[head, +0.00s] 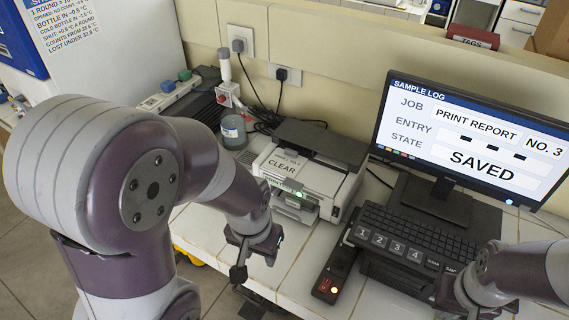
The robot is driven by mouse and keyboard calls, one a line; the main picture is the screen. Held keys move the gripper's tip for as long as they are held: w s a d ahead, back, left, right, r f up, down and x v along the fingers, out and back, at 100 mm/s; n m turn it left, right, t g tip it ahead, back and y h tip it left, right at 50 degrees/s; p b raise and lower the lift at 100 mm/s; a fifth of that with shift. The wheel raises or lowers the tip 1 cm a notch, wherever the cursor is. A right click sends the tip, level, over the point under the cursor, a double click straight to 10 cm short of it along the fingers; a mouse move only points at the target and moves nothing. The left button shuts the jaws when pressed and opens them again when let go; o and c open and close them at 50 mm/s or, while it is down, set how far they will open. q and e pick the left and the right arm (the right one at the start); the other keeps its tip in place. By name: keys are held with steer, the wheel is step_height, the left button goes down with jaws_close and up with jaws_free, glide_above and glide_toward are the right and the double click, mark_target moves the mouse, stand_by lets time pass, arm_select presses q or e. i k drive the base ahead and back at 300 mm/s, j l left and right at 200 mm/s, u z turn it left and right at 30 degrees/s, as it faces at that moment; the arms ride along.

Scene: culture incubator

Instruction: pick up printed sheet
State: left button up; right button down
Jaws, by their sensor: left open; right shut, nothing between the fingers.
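A white and grey printer (328,183) stands on the white tiled bench, with a panel reading CLEAR and a small green light on its front. My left gripper (257,262) is open and empty, pointing down at the bench's front edge, in front of and below the printer. My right gripper (456,296) is shut and empty at the lower right, beside the keyboard, and partly cut off by the frame's bottom.
A monitor (470,140) reads PRINT REPORT NO. 3, SAVED. A keyboard (415,240) lies before it, with a dark switch box (335,275) to its left. Bare tiles show between printer and switch box.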

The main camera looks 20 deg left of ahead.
mark_target(287, 162)
steer(key=j+z, duration=0.85)
steer(key=k+j+z, duration=0.1)
steer(key=j+z, duration=0.35)
